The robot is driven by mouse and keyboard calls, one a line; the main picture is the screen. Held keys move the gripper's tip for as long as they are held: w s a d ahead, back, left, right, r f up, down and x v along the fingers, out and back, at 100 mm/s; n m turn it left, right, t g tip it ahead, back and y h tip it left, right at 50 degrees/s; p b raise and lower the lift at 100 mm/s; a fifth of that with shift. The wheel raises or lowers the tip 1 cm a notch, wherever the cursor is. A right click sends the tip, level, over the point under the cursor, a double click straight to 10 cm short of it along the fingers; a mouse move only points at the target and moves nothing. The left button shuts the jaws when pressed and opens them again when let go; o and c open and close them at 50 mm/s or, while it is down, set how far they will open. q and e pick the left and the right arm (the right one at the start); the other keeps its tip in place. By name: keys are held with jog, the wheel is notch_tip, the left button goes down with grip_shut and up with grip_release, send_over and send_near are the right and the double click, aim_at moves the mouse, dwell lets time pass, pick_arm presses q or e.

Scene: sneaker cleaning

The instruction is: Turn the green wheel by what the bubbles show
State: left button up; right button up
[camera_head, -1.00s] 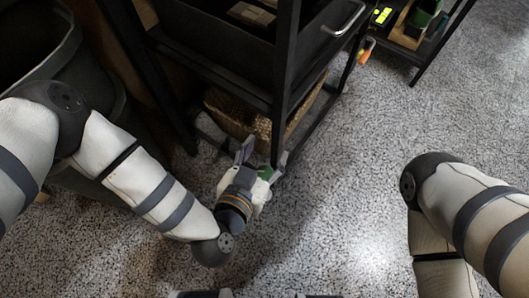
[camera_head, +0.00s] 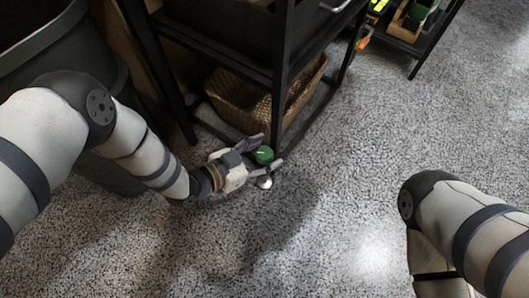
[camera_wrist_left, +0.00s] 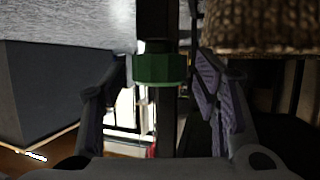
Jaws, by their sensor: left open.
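The green wheel (camera_head: 264,155) sits low at the foot of the dark rack's front leg, above a pale round foot (camera_head: 264,182) near the floor. My left gripper (camera_head: 269,151) is open, with its fingers spread on either side of the wheel. In the left wrist view the wheel (camera_wrist_left: 160,69) lies between the two fingers (camera_wrist_left: 163,80), with a gap on each side. Bright yellow-green patches (camera_head: 378,6) show at the top edge of the head view, partly cut off; no bubbles can be made out.
The dark rack (camera_head: 283,75) stands just beyond the wheel, with a woven basket (camera_head: 238,101) on its low shelf. A dark bin (camera_head: 45,38) is at the left. A second rack (camera_head: 418,48) is at the top right. The speckled floor (camera_head: 330,215) is clear.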

pick_arm(q)
jog(key=shift+w+d, duration=0.15)
jog(key=c, duration=1.2)
jog(key=shift+o, duration=0.2)
jog(key=n+t+y+p, duration=0.1)
jog(key=n+t+p, duration=0.1)
jog(key=shift+r+y+p, duration=0.25)
jog(key=shift+y+p, duration=0.15)
jog(key=shift+f+n+t+y+p, duration=0.25)
jog(key=shift+n+t+y+p, duration=0.15)
jog(key=shift+n+t+y, duration=0.45)
jog(key=shift+n, duration=0.35)
jog(key=o, duration=1.2)
jog(key=shift+c, duration=0.2)
